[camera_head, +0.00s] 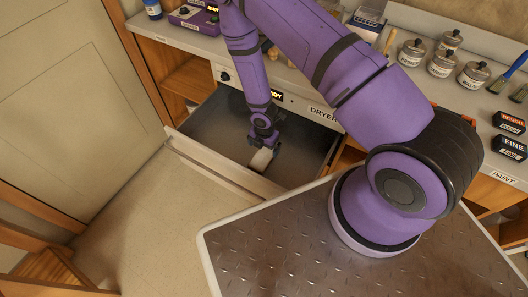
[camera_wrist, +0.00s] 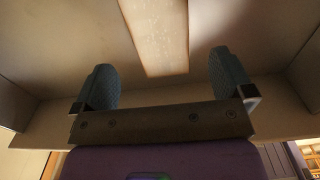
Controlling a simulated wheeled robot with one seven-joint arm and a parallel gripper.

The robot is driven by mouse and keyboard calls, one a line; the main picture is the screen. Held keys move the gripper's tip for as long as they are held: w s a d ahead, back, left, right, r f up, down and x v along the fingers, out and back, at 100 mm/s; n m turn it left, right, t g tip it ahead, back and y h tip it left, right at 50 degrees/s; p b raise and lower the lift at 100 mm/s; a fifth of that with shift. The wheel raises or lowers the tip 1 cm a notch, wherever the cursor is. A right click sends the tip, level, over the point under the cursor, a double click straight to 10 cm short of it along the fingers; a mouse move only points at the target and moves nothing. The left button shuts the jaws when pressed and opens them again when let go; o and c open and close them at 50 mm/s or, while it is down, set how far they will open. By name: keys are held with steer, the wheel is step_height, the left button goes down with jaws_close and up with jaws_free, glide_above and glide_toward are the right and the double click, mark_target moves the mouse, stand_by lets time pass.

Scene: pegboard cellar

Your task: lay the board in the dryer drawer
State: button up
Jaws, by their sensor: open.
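The dryer drawer (camera_head: 210,128) is pulled out below the counter, under the "DRYER" label. The board (camera_head: 262,160) is a small pale piece inside it, near the front wall. In the wrist view the board (camera_wrist: 157,35) is a pale strip on the drawer floor, its far end cut off by the picture's edge. My gripper (camera_head: 265,140) is down inside the drawer by the board and partly hides it. In the wrist view my gripper (camera_wrist: 164,76) has its fingers wide apart with nothing between them, and the board is ahead of them, apart from both.
The drawer's front wall (camera_head: 215,162) stands close to my gripper. The counter behind holds metal cans (camera_head: 441,62), a purple device (camera_head: 195,17) and "ROUGH" and "FINE" blocks (camera_head: 510,147). A metal treadplate top (camera_head: 290,245) fills the foreground. The floor at left is clear.

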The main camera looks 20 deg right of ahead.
step_height(320, 180, up, 6)
stand_by(0.4)
step_height(320, 180, up, 7)
steer(key=m, duration=0.2)
glide_above(264, 156)
steer(key=w, duration=0.3)
steer(key=w+d+r+m+t+h, duration=0.15)
steer(key=r+m, duration=0.35)
steer(key=r, duration=0.8)
steer(key=s+d+r+m+t+y, duration=0.1)
steer(key=d+r+m, duration=0.25)
steer(key=r, duration=0.95)
steer(key=s+d+r+m+t, duration=0.2)
steer(key=s+r+m, duration=1.2)
steer(key=s+r, duration=0.9)
steer(key=shift+s+r+m+t, duration=0.25)
steer(key=shift+s+m+t, duration=0.1)
steer(key=shift+s, duration=0.45)
steer(key=shift+c, duration=0.2)
